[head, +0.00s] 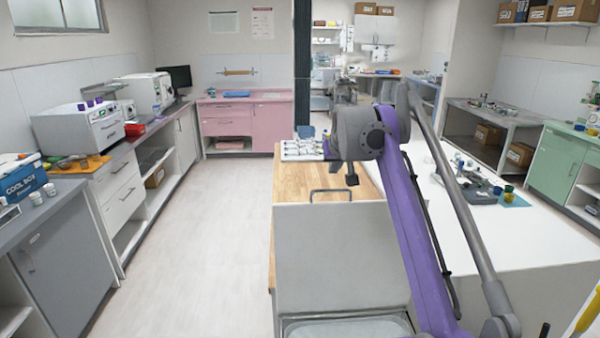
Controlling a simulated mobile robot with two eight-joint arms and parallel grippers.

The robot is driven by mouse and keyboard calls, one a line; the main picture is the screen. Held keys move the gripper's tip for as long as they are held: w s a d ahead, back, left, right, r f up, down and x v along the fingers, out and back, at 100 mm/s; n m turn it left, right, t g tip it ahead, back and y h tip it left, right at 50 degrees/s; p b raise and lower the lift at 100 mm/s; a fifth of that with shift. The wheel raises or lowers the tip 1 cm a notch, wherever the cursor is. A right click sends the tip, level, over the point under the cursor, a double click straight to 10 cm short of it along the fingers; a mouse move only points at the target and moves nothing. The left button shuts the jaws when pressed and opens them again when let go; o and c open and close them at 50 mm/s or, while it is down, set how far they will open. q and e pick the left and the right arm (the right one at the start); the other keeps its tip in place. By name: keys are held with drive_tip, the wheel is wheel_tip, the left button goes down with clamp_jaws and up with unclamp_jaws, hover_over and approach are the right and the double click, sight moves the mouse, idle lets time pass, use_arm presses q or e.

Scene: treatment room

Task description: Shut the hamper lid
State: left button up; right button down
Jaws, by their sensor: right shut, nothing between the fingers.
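The hamper lid (335,250) is a pale grey panel standing raised and open in the lower middle of the head view. A bar handle (340,190) runs along its top edge. The hamper (345,327) shows only as an open rim at the bottom edge; the rest is out of frame. My purple right arm reaches up past the lid's right side. My right gripper (351,179) is small and dark, shut and empty, pointing down. It appears just above the handle; whether it is in front of or behind the lid I cannot tell. My left gripper is not in view.
A wooden-topped counter (300,180) with a tray of small items (300,149) stands behind the lid. A white table (520,245) with small objects is on the right. The floor (190,250) to the left is clear, bordered by grey cabinets (65,260).

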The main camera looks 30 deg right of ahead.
drive_tip(key=d+r+x, duration=0.1)
drive_tip(key=x, duration=0.9)
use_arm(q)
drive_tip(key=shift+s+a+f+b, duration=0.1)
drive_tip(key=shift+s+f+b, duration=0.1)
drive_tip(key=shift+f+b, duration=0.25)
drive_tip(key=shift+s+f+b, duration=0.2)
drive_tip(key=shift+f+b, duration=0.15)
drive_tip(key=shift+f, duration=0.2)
use_arm(e)
drive_tip(key=s+a, duration=0.2)
drive_tip(key=s, duration=0.1)
drive_tip(key=shift+s+a+f, duration=0.1)
drive_tip(key=shift+f, duration=0.05)
